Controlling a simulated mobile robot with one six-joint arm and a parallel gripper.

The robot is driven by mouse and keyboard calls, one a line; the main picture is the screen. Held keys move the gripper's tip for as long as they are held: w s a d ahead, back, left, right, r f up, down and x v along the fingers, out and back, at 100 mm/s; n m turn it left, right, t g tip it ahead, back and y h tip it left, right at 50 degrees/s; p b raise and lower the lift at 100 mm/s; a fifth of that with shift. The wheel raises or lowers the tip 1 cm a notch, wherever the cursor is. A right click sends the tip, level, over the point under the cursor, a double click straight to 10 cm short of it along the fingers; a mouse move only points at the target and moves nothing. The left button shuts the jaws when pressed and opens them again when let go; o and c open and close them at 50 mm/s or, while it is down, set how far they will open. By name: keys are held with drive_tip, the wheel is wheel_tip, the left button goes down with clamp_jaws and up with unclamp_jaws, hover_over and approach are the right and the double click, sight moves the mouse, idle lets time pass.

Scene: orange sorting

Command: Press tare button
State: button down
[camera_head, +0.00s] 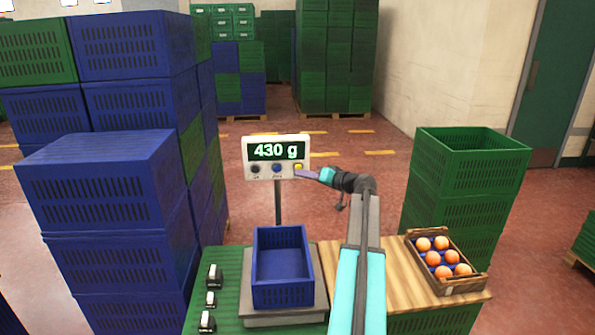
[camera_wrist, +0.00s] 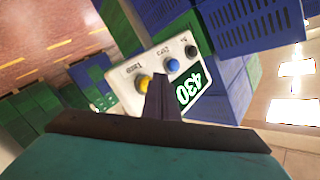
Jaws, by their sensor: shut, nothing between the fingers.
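The scale's display box (camera_head: 276,145) stands on a post and reads 430 g. Below its screen are a black button (camera_head: 255,169), a blue button (camera_head: 277,168) and a yellow button (camera_head: 298,167). My gripper (camera_head: 302,174) is shut and empty, its tip at the lower right of the box by the yellow button. In the wrist view the tip (camera_wrist: 160,82) overlaps the panel beside the yellow button (camera_wrist: 143,82); the blue button (camera_wrist: 173,65) is farther right. I cannot tell whether the tip touches the yellow button. The labels are too blurred to read surely.
An empty blue crate (camera_head: 281,302) sits on the scale plate (camera_head: 262,320). A wooden crate (camera_head: 480,289) of several oranges stands on the wooden board (camera_head: 398,263) at right. Stacked blue crates (camera_head: 100,190) rise at left and green crates (camera_head: 462,180) at right.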

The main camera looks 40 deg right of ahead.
drive_tip(key=shift+s+a+b, duration=0.8)
drive_tip(key=shift+s+a, duration=0.85)
drive_tip(key=shift+s, duration=0.3)
